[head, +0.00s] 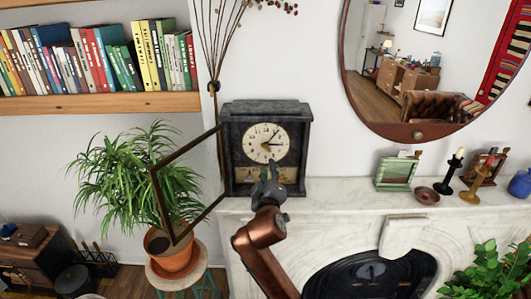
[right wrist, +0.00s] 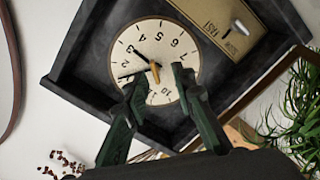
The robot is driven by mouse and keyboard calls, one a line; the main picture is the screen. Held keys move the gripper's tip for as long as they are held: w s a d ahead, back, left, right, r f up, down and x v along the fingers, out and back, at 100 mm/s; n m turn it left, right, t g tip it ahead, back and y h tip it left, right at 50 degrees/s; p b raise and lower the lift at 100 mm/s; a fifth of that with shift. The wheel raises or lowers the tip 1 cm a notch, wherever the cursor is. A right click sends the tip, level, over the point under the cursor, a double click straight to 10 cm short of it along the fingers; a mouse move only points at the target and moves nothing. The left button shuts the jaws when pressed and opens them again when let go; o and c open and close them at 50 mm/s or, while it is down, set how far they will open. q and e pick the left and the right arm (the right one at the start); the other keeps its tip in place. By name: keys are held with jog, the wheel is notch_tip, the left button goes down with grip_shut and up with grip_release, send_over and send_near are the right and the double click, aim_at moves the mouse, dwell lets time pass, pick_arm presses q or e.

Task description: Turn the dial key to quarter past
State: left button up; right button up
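A dark stone mantel clock (head: 235,150) stands on the mantel, with its framed door (head: 165,205) swung open to the left. Its cream dial (head: 258,142) shows one hand towards 3 and another near 1. In the right wrist view the dial (right wrist: 170,38) appears rotated, and a small brass dial key (right wrist: 155,73) shows near its centre. My right gripper (head: 270,165) is at the dial's lower edge in the head view. In the wrist view its dark fingers (right wrist: 158,80) are apart, one on each side of the key; contact is unclear. My left gripper is out of view.
Below the dial is a gold panel (right wrist: 220,18) with a small lever and FAST/SLOW lettering. A green frame (head: 396,173) and candlesticks stand right along the mantel (head: 340,190), with clear marble between.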

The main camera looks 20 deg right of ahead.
aim_at(266, 149)
jog(key=w, duration=0.2)
jog(key=w+r+p, duration=0.1)
jog(key=w, duration=0.1)
jog(key=w+d+r, duration=0.1)
jog(key=w, duration=0.1)
jog(key=shift+w+d+r+p, duration=0.1)
jog(key=shift+w+p, duration=0.25)
jog(key=shift+w, duration=0.05)
jog(key=shift+w+d, duration=0.15)
jog(key=shift+w, duration=0.4)
jog(key=shift+c, duration=0.7)
grip_shut()
